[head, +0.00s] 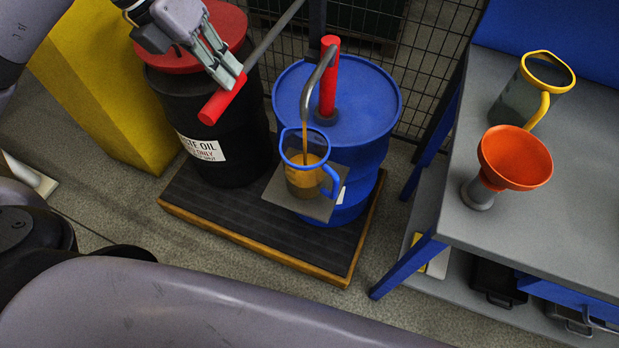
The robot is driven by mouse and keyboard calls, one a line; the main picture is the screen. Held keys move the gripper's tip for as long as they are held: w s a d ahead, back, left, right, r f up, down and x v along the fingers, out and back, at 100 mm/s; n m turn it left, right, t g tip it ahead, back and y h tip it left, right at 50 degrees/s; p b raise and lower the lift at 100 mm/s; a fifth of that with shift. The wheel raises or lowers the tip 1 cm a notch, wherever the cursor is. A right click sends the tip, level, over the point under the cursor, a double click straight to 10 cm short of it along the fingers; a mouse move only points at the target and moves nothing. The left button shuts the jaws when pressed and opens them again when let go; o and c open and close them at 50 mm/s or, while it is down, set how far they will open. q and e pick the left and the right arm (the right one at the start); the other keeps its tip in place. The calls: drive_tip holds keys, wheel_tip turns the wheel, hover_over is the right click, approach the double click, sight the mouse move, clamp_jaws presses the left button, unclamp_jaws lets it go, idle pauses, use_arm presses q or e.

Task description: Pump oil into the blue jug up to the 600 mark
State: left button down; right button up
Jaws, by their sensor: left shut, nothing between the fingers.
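The blue jug (333,180) is clear with a blue rim and handle. It stands upright on a small grey shelf at the front of the blue drum (375,105). Amber oil (304,176) runs from the curved metal spout (310,88) into it. The jug is partly full; I cannot read its marks or the exact level. The pump lever runs down left to a red grip (222,98). My left gripper (238,78) is shut and empty, with its fingertips at the top of this grip; I cannot tell if they touch it. My right gripper is not in view.
A black waste oil drum (170,105) with a red lid stands left of the blue drum on a dark platform (260,225). A grey bench (585,230) at the right holds an orange funnel (515,157) and a yellow-rimmed jug (518,100). Wire mesh stands behind.

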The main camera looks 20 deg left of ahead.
use_arm(q)
wheel_tip(320, 180, down, 3)
drive_tip(key=shift+f+b, duration=0.2)
drive_tip(key=shift+b, duration=0.8)
drive_tip(key=shift+r+p, duration=0.6)
wheel_tip(320, 180, up, 13)
drive_tip(key=p, duration=1.1)
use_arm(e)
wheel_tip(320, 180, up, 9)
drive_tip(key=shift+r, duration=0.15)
use_arm(q)
drive_tip(key=shift+f, duration=0.2)
wheel_tip(320, 180, down, 14)
drive_tip(key=b, duration=1.2)
drive_tip(key=shift+r, duration=0.25)
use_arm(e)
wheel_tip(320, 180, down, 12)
use_arm(q)
wheel_tip(320, 180, up, 14)
drive_tip(key=p, duration=1.1)
drive_tip(key=shift+f+p, duration=0.2)
drive_tip(key=shift+p, duration=0.2)
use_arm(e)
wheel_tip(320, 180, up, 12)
